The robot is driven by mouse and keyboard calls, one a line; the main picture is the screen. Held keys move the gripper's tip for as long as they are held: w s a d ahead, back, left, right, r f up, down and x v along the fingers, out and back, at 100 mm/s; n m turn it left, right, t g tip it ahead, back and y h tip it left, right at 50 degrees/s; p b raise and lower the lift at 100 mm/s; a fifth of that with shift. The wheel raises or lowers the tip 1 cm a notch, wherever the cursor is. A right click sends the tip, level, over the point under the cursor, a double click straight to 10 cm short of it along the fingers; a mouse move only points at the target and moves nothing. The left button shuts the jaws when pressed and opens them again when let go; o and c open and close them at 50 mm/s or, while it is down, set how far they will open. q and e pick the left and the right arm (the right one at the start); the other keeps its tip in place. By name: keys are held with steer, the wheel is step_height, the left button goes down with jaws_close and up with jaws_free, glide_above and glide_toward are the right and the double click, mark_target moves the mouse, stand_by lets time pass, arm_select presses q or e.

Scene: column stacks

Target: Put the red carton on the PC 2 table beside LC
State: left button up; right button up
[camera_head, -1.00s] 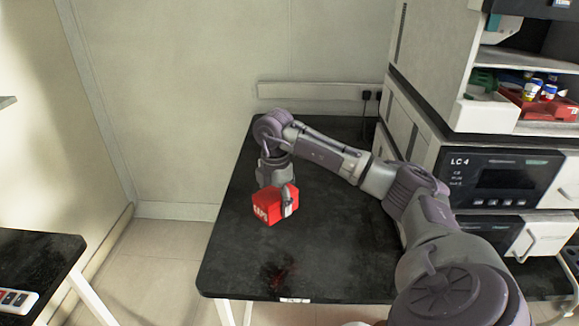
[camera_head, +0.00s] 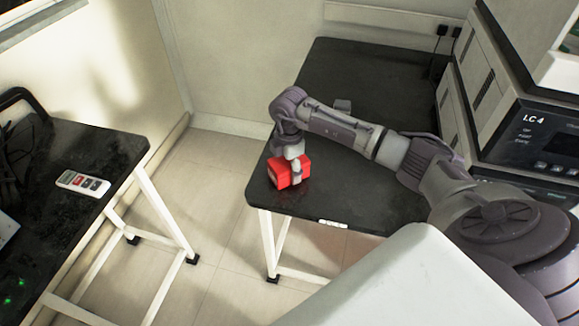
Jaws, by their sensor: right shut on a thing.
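The red carton (camera_head: 281,174) is in the camera_head view, at the left front part of the black table (camera_head: 385,203) beside the LC 4 instrument (camera_head: 530,137). My right gripper (camera_head: 296,174) comes down from above and is shut on the carton, with a grey finger across its near side. The carton is close to the table's left edge; I cannot tell whether it touches the top. A small white label (camera_head: 333,224) is on the table's front edge, too small to read. My left gripper is not in view.
Open tiled floor (camera_head: 215,180) lies between the two tables. A wall socket (camera_head: 442,30) and cable are behind the right table.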

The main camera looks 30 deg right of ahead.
steer(key=shift+f, duration=0.2)
steer(key=shift+f, duration=0.1)
steer(key=o, duration=1.2)
step_height(320, 180, up, 12)
steer(key=shift+r+b, duration=0.15)
steer(key=shift+b, duration=0.4)
